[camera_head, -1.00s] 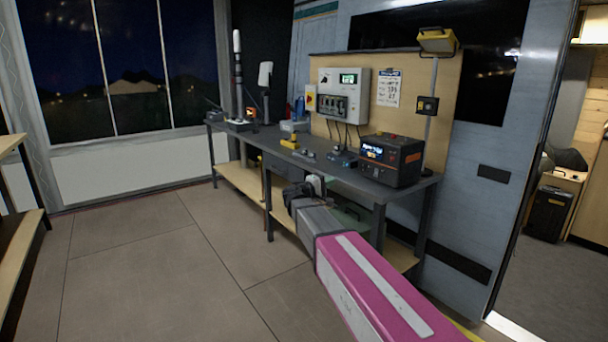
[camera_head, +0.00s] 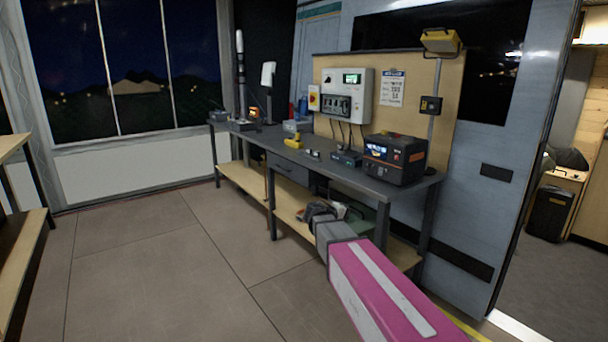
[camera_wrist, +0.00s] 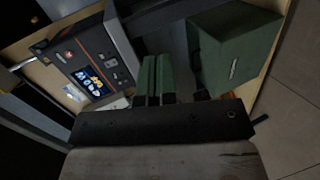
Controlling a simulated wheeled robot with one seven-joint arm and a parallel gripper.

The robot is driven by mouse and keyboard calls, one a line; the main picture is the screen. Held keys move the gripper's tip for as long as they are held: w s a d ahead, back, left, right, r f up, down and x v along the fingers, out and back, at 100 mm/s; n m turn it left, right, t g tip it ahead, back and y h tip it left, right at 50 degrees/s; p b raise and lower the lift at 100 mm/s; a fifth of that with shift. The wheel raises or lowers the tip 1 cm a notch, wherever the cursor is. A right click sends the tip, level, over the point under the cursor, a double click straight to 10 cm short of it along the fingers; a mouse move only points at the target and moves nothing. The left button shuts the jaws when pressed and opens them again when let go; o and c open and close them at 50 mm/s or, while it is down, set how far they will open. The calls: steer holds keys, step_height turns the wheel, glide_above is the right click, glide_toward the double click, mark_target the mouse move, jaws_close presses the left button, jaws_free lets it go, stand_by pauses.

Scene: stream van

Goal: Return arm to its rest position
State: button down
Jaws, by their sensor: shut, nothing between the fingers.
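My pink and grey arm (camera_head: 385,295) reaches in from the lower right in the head view. My gripper (camera_head: 308,212) is at its far end, low in front of the workbench (camera_head: 345,183), below the top and near the lower shelf (camera_head: 240,178). In the wrist view my gripper (camera_wrist: 156,78) has its two fingers side by side, shut with nothing between them. A green case (camera_wrist: 232,48) is just right of the fingers there, and partly hidden behind my arm in the head view.
A black and orange power station (camera_head: 394,160) stands on the bench's right end; it also shows in the wrist view (camera_wrist: 93,65). A yellow tool (camera_head: 294,140) and small devices lie along the top. A wooden shelf unit (camera_head: 18,240) is at far left. The floor between is clear.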

steer(key=s+f+m+g+y, duration=0.2)
steer(key=s+f+y, duration=0.4)
steer(key=s+f, duration=0.3)
steer(key=s+d+f+m+g+y, duration=0.1)
steer(key=s+f+m+g+y, duration=0.2)
steer(key=s, duration=1.1)
step_height(320, 180, down, 6)
steer(key=g+y, duration=0.1)
steer(key=y, duration=0.2)
steer(key=shift+g, duration=0.3)
